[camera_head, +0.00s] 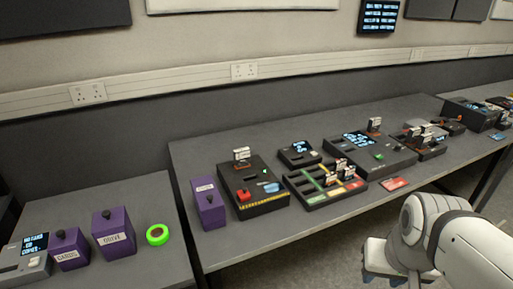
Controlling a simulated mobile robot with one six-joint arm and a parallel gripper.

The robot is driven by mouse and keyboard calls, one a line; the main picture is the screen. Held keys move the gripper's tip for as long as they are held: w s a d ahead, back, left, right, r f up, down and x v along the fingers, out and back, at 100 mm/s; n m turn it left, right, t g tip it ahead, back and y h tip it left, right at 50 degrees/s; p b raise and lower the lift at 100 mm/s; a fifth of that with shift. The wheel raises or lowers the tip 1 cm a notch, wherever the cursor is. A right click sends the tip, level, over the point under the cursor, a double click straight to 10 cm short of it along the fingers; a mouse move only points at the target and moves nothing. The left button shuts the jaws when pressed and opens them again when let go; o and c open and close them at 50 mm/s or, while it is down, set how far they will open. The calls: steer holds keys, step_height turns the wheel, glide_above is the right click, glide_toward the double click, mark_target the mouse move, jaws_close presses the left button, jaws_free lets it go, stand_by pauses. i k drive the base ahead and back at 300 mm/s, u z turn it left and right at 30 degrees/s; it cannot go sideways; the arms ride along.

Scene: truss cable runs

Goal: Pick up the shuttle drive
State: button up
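No object can be identified for certain as the shuttle drive. A purple box (114,233) on the left table has a label that seems to read "DRIVE". Small upright cards or modules stand in the devices on the long table, one in the black box with a red button (252,190) and several in the tray with coloured strips (322,184). My gripper (382,277) is at the lower right, in front of the long table and apart from these things. Its fingertips are small and partly hidden, so its opening is unclear.
The left table also holds a purple box labelled "CARDS" (68,249), a grey device with a screen (24,259) and a green ring (157,235). Another purple box (208,205) stands at the long table's left end. More devices (470,113) crowd its right end. A gap separates the tables.

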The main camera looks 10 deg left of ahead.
mark_target(242, 156)
steer(key=u, duration=0.1)
steer(key=i, duration=1)
steer(key=u, duration=0.05)
